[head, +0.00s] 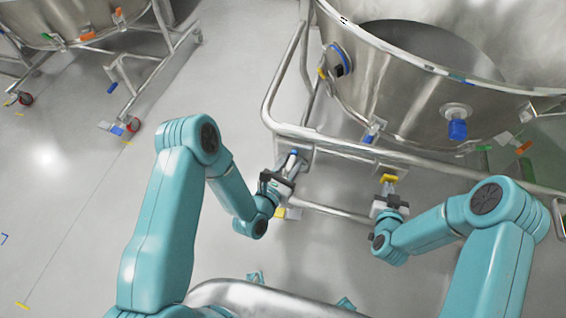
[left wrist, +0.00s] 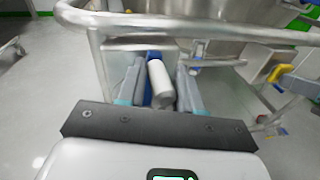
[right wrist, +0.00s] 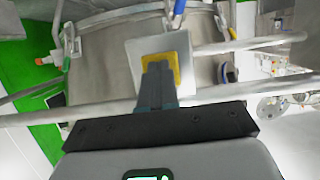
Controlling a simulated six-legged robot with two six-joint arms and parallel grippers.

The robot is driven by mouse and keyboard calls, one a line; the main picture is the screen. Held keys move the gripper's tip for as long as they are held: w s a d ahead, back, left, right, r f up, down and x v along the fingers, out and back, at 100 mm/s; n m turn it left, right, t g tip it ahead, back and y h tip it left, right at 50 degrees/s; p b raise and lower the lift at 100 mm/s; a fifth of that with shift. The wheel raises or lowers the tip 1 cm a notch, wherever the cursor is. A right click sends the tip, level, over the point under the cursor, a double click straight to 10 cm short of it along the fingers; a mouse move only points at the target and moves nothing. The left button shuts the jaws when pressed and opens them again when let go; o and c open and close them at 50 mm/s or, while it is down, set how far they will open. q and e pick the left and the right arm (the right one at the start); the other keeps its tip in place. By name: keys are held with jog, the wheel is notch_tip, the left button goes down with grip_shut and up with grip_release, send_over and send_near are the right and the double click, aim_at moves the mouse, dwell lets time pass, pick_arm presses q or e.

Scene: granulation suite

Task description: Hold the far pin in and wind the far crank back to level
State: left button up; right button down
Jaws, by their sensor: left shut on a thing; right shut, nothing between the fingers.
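The crank's handle (head: 293,153) shows as a white grip with a blue part, low on the frame under the steel bowl. In the left wrist view the white grip (left wrist: 160,84) lies tilted between the fingers. My left gripper (head: 288,167) is shut on it. The yellow pin (head: 389,179) is on the frame further right. In the right wrist view it is a yellow square (right wrist: 172,60) on a pale plate (right wrist: 136,50). My right gripper (head: 389,192) is shut and empty, its fingertips (right wrist: 159,68) against the yellow face. The fingers hide how far in the pin sits.
A large steel bowl (head: 400,95) stands on the tubular frame (head: 268,105) just beyond both grippers. Its rails run close above and below them. A second bowl on a wheeled frame (head: 150,55) is at the upper left. The floor (head: 70,190) at left is clear.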

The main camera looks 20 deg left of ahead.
pick_arm(q)
jog(key=shift+a+r, duration=0.2)
jog(key=shift+a, duration=0.25)
dwell(0.6)
jog(key=shift+d, duration=0.15)
dwell(0.8)
jog(key=shift+f, duration=0.15)
pick_arm(e)
jog(key=s, duration=0.8)
dwell(0.5)
pick_arm(q)
jog(key=o, duration=1)
jog(key=shift+o, duration=0.2)
jog(key=s, duration=1)
